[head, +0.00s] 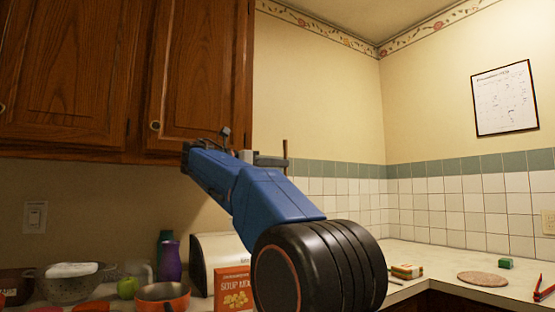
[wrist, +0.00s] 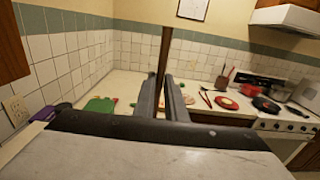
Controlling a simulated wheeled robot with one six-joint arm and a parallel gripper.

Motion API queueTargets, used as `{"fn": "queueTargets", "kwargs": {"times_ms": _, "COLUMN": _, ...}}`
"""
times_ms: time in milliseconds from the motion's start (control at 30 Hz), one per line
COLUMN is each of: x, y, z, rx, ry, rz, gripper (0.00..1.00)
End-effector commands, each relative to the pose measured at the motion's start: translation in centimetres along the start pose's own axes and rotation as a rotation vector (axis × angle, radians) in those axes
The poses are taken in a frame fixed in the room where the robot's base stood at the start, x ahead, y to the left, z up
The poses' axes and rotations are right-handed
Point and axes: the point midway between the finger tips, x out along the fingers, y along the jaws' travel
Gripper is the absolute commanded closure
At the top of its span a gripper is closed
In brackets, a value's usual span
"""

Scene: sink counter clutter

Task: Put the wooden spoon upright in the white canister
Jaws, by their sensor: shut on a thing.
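My gripper (wrist: 163,95) is shut on the wooden spoon (wrist: 164,50), whose brown shaft rises nearly upright from between the fingers in the wrist view. In the head view my gripper (head: 272,160) is raised high in front of the wall, and a short dark length of the spoon (head: 285,150) shows upright at its tip. The spoon's lower end is hidden behind the gripper. I cannot make out the white canister for certain in either view.
In the head view an orange soup mix box (head: 234,288), an orange pan (head: 163,294), a purple bottle (head: 171,260) and a colander (head: 72,280) crowd the left counter. A round mat (head: 482,279) lies right. Wooden cabinets (head: 190,75) hang close to my arm.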

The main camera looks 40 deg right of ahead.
Motion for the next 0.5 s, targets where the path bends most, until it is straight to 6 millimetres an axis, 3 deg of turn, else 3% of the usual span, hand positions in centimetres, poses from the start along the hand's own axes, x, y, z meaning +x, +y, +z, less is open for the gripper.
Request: {"fn": "queueTargets", "kwargs": {"times_ms": 500, "x": 0.0, "y": 0.0, "z": -3.4, "rx": 0.0, "ry": 0.0, "rz": 0.0, "gripper": 1.0}}
